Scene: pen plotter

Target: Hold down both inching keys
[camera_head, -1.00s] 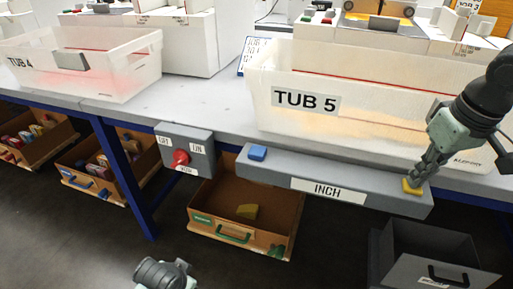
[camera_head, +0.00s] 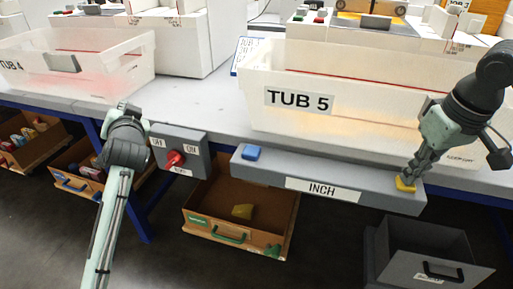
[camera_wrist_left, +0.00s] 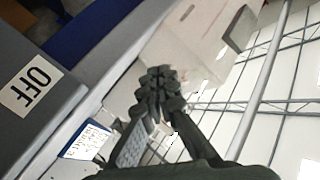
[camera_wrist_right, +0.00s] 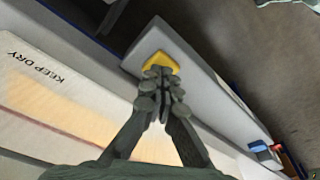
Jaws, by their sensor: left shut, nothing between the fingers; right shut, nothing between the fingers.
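The grey INCH bar (camera_head: 300,184) runs along the table's front edge. Its blue key (camera_head: 251,153) is at the left end, with no gripper at it. Its yellow key (camera_head: 405,184) is at the right end. My right gripper (camera_head: 411,175) is shut and empty, its fingertips at the yellow key, which also shows in the right wrist view (camera_wrist_right: 160,62). I cannot tell whether the key is pressed down. My left gripper (camera_wrist_left: 158,75) is shut and empty, left of the switch box; in the head view its fingers are hardly visible beyond the wrist.
A grey switch box (camera_head: 190,141) with a red knob (camera_head: 175,158) stands between my left arm and the bar. The white TUB 5 (camera_head: 340,115) sits behind the bar. A brown drawer (camera_head: 270,213) and a dark grey bin (camera_head: 440,240) are below.

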